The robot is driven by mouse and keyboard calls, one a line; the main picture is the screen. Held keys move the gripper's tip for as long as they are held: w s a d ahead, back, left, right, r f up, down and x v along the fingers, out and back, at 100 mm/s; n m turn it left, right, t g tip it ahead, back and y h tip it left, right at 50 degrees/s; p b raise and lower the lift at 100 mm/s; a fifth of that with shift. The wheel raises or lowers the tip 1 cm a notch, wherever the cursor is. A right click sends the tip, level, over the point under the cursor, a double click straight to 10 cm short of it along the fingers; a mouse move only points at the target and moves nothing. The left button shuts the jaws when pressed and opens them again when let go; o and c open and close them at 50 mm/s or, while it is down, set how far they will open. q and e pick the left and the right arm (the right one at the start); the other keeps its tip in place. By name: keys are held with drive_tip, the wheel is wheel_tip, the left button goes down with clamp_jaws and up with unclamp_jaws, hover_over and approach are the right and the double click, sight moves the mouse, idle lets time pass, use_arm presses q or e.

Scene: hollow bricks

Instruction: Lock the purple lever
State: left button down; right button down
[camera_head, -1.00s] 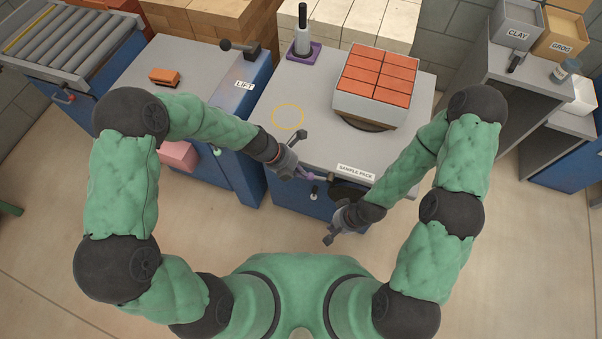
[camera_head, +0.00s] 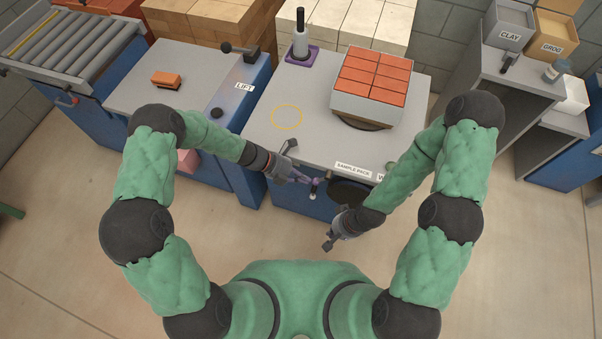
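The purple lever (camera_head: 302,180) is a small piece at the front edge of the middle workbench (camera_head: 262,140), partly hidden by my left gripper. My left gripper (camera_head: 289,166) is right beside it; one dark finger points up and away, so the fingers look spread. I cannot tell whether a finger touches the lever. A small pale knob (camera_head: 313,196) shows just below the lever. My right gripper (camera_head: 334,230) is in front of the bench, low and to the right, with its fingers apart and nothing seen between them.
A block of orange-topped bricks (camera_head: 370,85) stands on a dark round turntable. A black-handled tool (camera_head: 300,42) stands on a purple base at the back. The yellow ring area (camera_head: 287,117) is clear.

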use_arm(q)
drive_tip(key=shift+s+d+f+p, duration=0.2)
drive_tip(key=shift+d+f+p, duration=0.35)
drive_tip(key=shift+f, duration=0.4)
use_arm(e)
drive_tip(key=shift+r, duration=0.6)
use_arm(q)
drive_tip(key=shift+d, duration=0.15)
use_arm(e)
drive_tip(key=shift+r, duration=0.1)
